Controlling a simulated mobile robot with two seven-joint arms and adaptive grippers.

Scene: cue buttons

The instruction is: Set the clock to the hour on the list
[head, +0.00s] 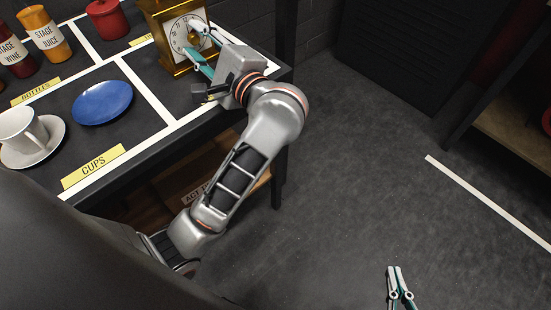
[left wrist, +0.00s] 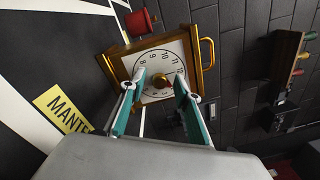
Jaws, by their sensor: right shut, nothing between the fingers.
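The clock (head: 168,58) is a gold-framed box with a white numbered dial, standing at the back of the table; it also shows tilted in the left wrist view (left wrist: 199,48), with a gold knob (left wrist: 161,81) at the dial's centre. My left gripper (head: 192,38) is in front of the dial. In the left wrist view its teal fingers (left wrist: 160,78) are apart, one on each side of the knob; I cannot tell if they touch it. The hour shown is not readable. My right gripper (head: 392,268) is shut and empty, low over the floor. No list is in view.
The table has white-lined zones: a cup (head: 22,130), a blue plate (head: 102,101), orange (head: 45,32) and red bottles (head: 12,55), and a red pot (head: 106,19) beside the clock. A wall shelf (left wrist: 287,70) shows in the left wrist view.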

